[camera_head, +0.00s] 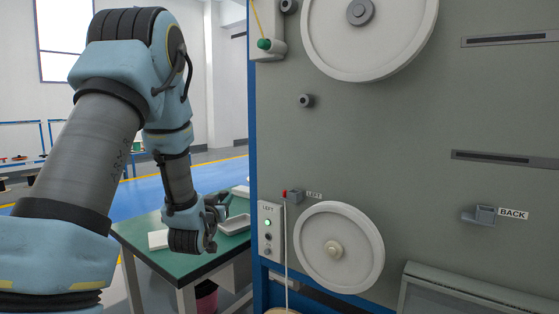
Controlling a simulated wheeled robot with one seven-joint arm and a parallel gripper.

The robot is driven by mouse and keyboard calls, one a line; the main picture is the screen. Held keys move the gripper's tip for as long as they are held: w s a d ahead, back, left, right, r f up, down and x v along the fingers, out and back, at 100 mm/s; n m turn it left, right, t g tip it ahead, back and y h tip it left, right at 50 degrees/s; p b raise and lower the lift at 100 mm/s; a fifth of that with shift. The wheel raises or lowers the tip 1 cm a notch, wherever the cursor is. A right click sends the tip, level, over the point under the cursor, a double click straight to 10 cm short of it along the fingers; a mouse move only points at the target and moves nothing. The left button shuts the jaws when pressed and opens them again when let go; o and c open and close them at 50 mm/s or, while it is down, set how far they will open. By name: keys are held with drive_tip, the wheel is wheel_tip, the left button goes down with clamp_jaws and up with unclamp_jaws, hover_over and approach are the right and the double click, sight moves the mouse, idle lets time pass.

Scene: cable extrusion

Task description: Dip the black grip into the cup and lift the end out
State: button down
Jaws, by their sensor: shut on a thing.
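My arm reaches from the left over a green-topped table. My gripper (218,204) is small and dark in this view, above the table near a white tray. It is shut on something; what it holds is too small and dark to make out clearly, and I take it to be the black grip. I cannot make out a cup for sure; my wrist hides part of the tabletop.
The green table (185,265) holds a shallow white tray (236,225) and a flat white piece (158,239). Right of it stands a large grey machine panel (420,120) with white reels (340,247), a LEFT button box (271,230) and a BACK bracket (485,215).

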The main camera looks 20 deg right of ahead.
drive_tip(key=s+d+r+m+g+h+p, duration=0.1)
drive_tip(key=s+d+r+m+g+h, duration=0.1)
drive_tip(key=s+d+r, duration=0.4)
drive_tip(key=s+d+r+m+g+h+p, duration=0.1)
drive_tip(key=s+d+r+h, duration=0.2)
drive_tip(key=d, duration=0.5)
drive_tip(key=shift+m+y, duration=0.3)
drive_tip(key=shift+y, duration=0.1)
drive_tip(key=shift+w+d+r+p, duration=0.1)
drive_tip(key=shift+w+d+p, duration=0.3)
drive_tip(key=shift+d, duration=0.5)
drive_tip(key=shift+w+d+p, duration=0.15)
drive_tip(key=shift+w+d, duration=0.3)
drive_tip(key=shift+d, duration=0.5)
drive_tip(key=shift+w+d+r+p, duration=0.1)
drive_tip(key=shift+w+d+p, duration=0.3)
drive_tip(key=shift+d, duration=0.5)
drive_tip(key=shift+a+f, duration=0.1)
